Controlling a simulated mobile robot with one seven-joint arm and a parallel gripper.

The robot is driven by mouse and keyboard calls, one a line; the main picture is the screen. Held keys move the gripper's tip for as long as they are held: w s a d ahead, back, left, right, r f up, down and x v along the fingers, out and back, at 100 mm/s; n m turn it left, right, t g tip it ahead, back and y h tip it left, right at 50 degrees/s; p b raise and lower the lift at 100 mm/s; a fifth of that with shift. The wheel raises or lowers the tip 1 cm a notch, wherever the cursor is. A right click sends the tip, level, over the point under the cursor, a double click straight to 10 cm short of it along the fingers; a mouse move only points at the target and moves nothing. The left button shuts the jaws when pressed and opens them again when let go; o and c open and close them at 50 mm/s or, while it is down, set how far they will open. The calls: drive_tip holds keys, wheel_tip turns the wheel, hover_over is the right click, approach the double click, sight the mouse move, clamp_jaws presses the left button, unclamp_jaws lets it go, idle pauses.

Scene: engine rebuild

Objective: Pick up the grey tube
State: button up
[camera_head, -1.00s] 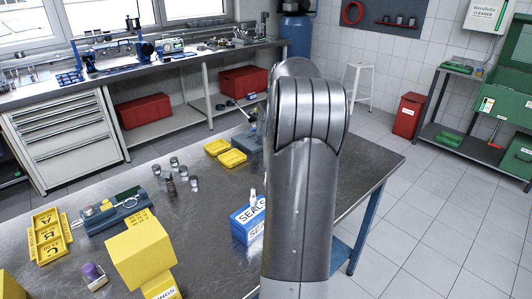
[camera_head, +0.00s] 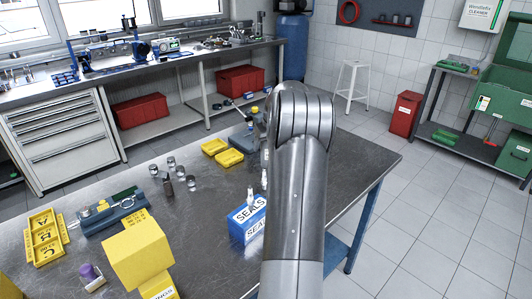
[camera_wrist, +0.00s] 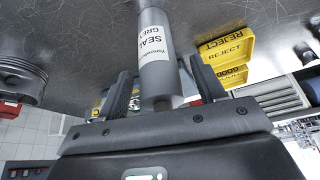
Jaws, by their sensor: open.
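The grey tube (camera_wrist: 154,50) shows in the wrist view, with a white label reading "SEAL" and "GREY". It extends from the top edge down between the two fingers of my gripper (camera_wrist: 165,88). The fingers are open, one on each side of the tube, with a visible gap on at least the left side. In the head view my arm hides the gripper. I cannot clearly make out the tube there; small pale tips stand beside the arm, behind the blue and white SEALS box (camera_head: 247,222).
Yellow trays (camera_head: 215,147) lie beyond the box; the wrist view shows the REJECT tray (camera_wrist: 226,49). A metal piston (camera_wrist: 22,82) is at the left of the wrist view. A yellow box (camera_head: 138,252) stands at the front of the metal table (camera_head: 345,165). The table's right side is clear.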

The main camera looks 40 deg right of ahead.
drive_tip(key=shift+w+f, duration=0.1)
drive_tip(key=shift+f, duration=0.1)
drive_tip(key=c, duration=1.2)
